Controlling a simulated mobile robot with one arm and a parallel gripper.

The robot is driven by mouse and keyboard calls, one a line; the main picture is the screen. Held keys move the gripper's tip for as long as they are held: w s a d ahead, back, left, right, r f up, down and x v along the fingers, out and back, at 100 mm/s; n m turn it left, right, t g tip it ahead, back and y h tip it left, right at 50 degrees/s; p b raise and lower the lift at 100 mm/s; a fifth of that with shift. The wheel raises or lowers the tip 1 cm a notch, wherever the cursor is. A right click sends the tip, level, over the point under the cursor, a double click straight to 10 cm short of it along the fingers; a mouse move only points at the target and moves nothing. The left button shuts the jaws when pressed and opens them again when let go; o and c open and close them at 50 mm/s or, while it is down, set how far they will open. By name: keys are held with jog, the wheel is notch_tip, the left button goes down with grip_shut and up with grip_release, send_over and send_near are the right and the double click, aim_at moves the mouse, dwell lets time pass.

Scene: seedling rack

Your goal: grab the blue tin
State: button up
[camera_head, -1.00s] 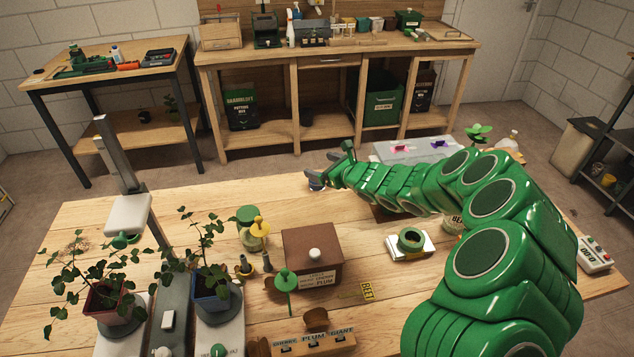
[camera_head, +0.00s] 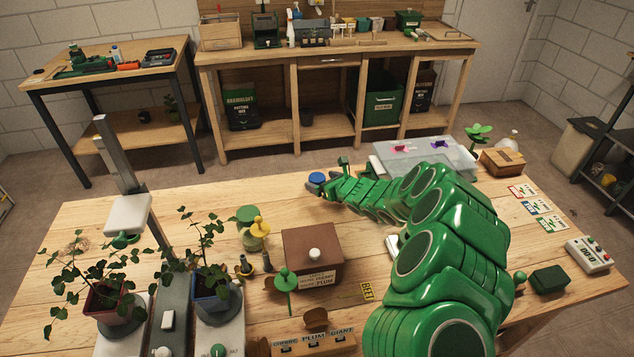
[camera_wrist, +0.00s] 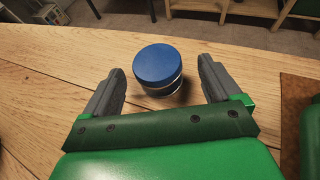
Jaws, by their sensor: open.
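The blue tin (camera_wrist: 158,66) is a short round tin with a blue lid. It stands upright on the wooden table in the wrist view, just beyond and between the fingertips. It also shows in the head view (camera_head: 316,179), near the table's far edge. My gripper (camera_wrist: 161,85) is open, with a grey finger on each side and nothing between them but the tin's near part. In the head view my gripper (camera_head: 335,179) is to the right of the tin. I cannot tell whether a finger touches it.
A brown box (camera_head: 312,255), a green-lidded jar (camera_head: 249,222) and potted plants (camera_head: 212,285) stand nearer and left. The table left of the tin is clear.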

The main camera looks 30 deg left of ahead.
aim_at(314, 174)
jog(key=shift+w+a+f, duration=0.1)
jog(key=shift+w+a, duration=0.1)
jog(key=shift+a, duration=0.4)
jog(key=shift+w+a+f, duration=0.1)
jog(key=shift+w+a, duration=0.05)
jog(key=shift+a, duration=0.45)
jog(key=shift+x, duration=1.2)
jog(key=shift+s, duration=0.1)
jog(key=shift+c, duration=0.2)
jog(key=c, duration=1.1)
jog(key=shift+o, duration=0.2)
jog(key=shift+r, duration=0.15)
notch_tip(314, 174, up, 4)
jog(key=shift+f, duration=0.25)
jog(key=s+d+r, duration=0.1)
jog(key=r, duration=0.2)
jog(key=s+d+r, duration=0.1)
jog(key=shift+s+d+r, duration=0.15)
jog(key=shift+s+d, duration=0.15)
jog(key=shift+d, duration=0.05)
jog(key=s+d+r, duration=0.5)
jog(key=s+d, duration=0.2)
jog(key=shift+s, duration=0.25)
